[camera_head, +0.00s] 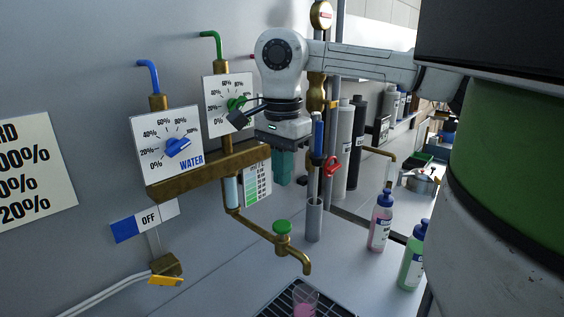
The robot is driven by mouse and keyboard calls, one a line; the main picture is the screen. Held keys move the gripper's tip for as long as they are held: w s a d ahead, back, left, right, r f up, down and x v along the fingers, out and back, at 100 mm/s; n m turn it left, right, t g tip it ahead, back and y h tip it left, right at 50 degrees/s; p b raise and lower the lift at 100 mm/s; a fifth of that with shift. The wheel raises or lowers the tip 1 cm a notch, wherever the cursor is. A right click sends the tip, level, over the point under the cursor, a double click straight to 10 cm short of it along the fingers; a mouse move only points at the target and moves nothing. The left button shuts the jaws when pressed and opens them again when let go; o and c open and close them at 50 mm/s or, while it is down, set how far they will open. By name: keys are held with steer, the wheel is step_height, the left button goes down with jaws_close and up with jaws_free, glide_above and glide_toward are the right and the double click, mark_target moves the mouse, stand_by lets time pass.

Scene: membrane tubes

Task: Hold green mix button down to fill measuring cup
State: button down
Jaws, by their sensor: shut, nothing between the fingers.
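The green mix button (283,227) sits on top of the brass tap (290,250). A clear measuring cup (304,300) with pink liquid in it stands on the dark drain grate below the spout, cut off by the lower edge of the view. My gripper (282,182) points down with its teal fingers shut and empty. It appears above the green button, with a visible gap between them. Whether any stream falls from the spout is too small to tell.
Dials on white panels, one blue water dial (178,147) and one green dial (237,104), stand left of my gripper on a brass pipe. An OFF switch (148,219) is on the wall. Pink (381,222) and green (413,257) bottles stand right of the tap.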

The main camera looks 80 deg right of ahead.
mark_target(283, 226)
step_height(283, 226, down, 10)
steer(key=shift+r+p, duration=0.1)
steer(key=shift+p, duration=0.85)
steer(key=shift+f+b, duration=0.95)
steer(key=shift+b, duration=0.5)
steer(key=shift+s+f, duration=0.1)
steer(key=shift+f, duration=0.05)
